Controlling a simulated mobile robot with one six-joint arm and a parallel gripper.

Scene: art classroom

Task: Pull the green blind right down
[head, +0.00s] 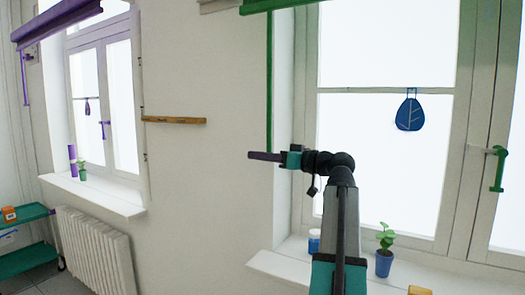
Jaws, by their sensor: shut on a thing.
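The green blind (283,4) is rolled up at the top of the right window, and only its lower edge shows. A thin green pull cord (269,85) hangs straight down from its left end beside the window frame. The fingers hide where the cord ends.
A potted plant (384,262) and a small blue-and-white jar (314,241) stand on the right sill. A blue leaf ornament (409,114) hangs at the glass, left of a green window handle (498,168). A purple blind (60,18), radiator (97,255) and teal cart (35,262) are at left.

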